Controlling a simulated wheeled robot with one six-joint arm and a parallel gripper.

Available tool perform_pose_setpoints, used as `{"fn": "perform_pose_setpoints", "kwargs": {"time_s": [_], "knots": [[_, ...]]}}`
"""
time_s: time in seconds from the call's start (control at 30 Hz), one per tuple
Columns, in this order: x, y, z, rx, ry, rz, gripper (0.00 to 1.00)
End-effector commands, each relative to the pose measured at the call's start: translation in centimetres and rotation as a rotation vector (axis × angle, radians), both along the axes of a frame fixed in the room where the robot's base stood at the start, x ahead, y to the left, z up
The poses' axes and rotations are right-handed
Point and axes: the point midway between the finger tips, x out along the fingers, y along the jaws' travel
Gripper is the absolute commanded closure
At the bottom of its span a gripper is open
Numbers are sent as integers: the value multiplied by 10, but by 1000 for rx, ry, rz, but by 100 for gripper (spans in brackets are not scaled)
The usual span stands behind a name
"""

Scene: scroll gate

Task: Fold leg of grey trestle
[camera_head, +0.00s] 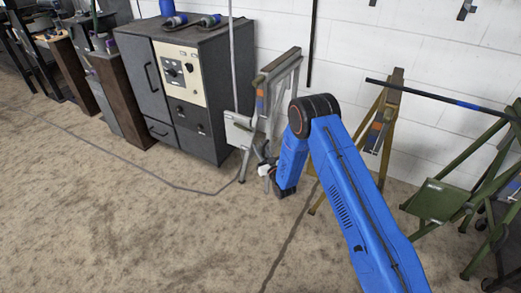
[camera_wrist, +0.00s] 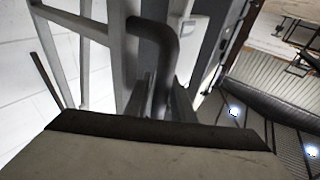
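The grey trestle (camera_head: 288,72) stands against the white wall, right of the dark cabinet, with its legs spread and a light grey plate (camera_head: 238,130) on its left side. My blue arm reaches down in front of it and hides part of its right side. My gripper (camera_head: 266,170) is low beside the trestle's legs. In the wrist view, grey trestle bars (camera_wrist: 112,35) fill the upper left. A dark bent bar (camera_wrist: 162,38) runs down to between my dark gripper fingers (camera_wrist: 163,98). I cannot tell whether they grip it.
A yellow-brown trestle (camera_head: 390,105) and a green trestle (camera_head: 440,200) stand to the right, with a dark rod (camera_head: 420,93) above them. The dark cabinet (camera_head: 190,85) is at the left. The floor in front is clear apart from a dark line.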

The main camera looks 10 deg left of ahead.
Motion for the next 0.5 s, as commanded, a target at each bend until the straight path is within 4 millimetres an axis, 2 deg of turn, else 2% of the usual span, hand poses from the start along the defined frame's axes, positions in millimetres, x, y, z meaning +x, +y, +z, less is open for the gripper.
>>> {"fn": "perform_pose_setpoints", "kwargs": {"time_s": [0.33, 0.5], "knots": [[-3, -2, -1, -1, 2, 0, 78], [-19, -14, -6, -2, 3, 0, 78]]}}
